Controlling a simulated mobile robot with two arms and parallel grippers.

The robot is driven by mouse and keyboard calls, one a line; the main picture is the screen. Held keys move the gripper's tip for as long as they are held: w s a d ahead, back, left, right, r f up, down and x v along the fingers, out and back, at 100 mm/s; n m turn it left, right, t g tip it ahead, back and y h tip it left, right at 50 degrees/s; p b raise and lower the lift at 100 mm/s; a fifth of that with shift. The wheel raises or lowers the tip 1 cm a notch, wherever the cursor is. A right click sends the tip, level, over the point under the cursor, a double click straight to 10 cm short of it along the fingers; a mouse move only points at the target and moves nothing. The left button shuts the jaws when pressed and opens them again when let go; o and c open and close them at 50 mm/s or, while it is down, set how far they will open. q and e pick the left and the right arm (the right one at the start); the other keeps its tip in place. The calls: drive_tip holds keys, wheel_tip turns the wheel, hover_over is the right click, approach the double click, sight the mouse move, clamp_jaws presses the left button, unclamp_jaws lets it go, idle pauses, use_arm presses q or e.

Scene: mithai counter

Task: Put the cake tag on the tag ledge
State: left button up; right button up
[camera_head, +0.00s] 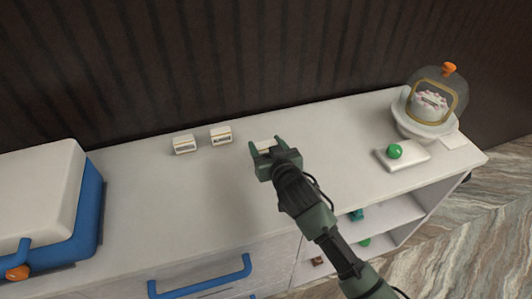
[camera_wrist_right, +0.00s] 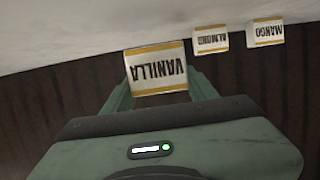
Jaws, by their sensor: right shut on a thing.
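My right gripper (camera_head: 265,145) is over the counter, right of two standing tags. It is shut on a small white tag with gold bands marked VANILLA (camera_wrist_right: 157,68), which shows upside down in the right wrist view. The ALMOND tag (camera_head: 220,136) and MANGO tag (camera_head: 184,144) stand near the back of the counter; the wrist view also shows the ALMOND tag (camera_wrist_right: 211,39) and MANGO tag (camera_wrist_right: 266,32). A cake (camera_head: 431,101) sits under a clear dome on a white stand. A flat white piece (camera_head: 453,140) lies beside the stand; I cannot tell whether it is the tag ledge. My left gripper is out of view.
A white slab (camera_head: 414,158) with a green ball (camera_head: 394,151) lies in front of the cake stand. A blue and white box (camera_head: 88,213) fills the left end. Open shelves with small items lie below the counter's right part. The counter between gripper and slab is clear.

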sight(266, 144)
wheel_tip(266, 144, up, 16)
